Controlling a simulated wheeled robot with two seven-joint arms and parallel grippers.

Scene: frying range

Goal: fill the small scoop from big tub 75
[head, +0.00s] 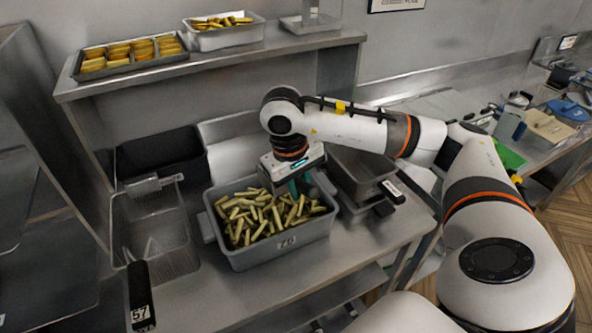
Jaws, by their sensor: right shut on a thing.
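Big tub 75 (268,255) is a grey rectangular tub of cut potato fries on the steel counter, its label on the front wall. My right gripper (299,187) points down over the tub's right back part, close above the fries (262,218). It is shut on what appears to be the small scoop, which is mostly hidden by the gripper and the tub's contents. I cannot tell whether the scoop holds fries. My left gripper is not in view.
A wire basket (158,235) with black handle 57 stands left of the tub, before a black bin (162,160). Metal pans (358,165) with black handles sit right of it. The shelf above carries a tray (130,62) and a white tub (223,36).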

